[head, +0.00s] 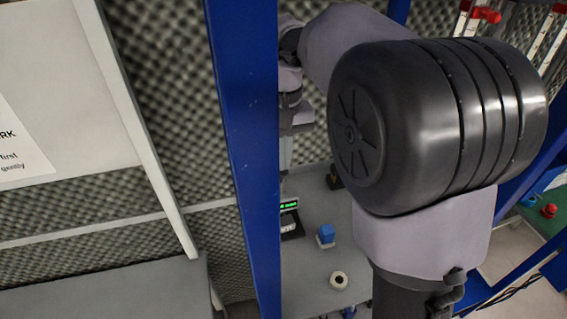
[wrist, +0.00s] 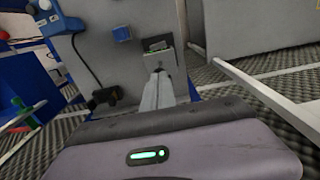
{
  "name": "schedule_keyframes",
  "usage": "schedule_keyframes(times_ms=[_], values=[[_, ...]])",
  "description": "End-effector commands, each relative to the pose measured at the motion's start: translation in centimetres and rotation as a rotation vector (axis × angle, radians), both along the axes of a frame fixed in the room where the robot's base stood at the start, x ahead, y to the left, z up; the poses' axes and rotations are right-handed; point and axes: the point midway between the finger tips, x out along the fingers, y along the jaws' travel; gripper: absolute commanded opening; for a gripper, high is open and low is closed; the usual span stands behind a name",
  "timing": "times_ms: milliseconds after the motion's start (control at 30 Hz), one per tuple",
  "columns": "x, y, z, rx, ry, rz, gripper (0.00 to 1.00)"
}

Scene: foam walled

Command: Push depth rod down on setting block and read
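A dark gauge with a lit green display (head: 289,206) stands on the grey bench, partly hidden by a blue post. In the wrist view the gauge (wrist: 158,43) lies just beyond my fingertips, its display too small to read. My gripper (wrist: 158,78) shows there as one narrow pale wedge, fingers together, with no object visible between them. In the head view my gripper (head: 286,152) points down above the gauge, half hidden by the post. I cannot tell whether the fingertips touch the gauge. The depth rod and setting block cannot be made out clearly.
A blue block (head: 326,234) and a pale ring (head: 339,279) sit on the grey bench (head: 310,260) near the gauge. A dark object (head: 334,178) stands farther back. The blue post (head: 248,150) is close to my arm. Dimpled foam walls surround the bench.

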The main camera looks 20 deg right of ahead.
Motion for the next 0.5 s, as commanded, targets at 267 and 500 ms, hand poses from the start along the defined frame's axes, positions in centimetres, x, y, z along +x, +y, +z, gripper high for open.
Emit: schedule_keyframes(times_ms=[267,500], values=[[0.0,0.0,-0.8,0.000,0.000,0.000,0.00],[0.0,0.0,-1.4,0.000,0.000,0.000,0.00]])
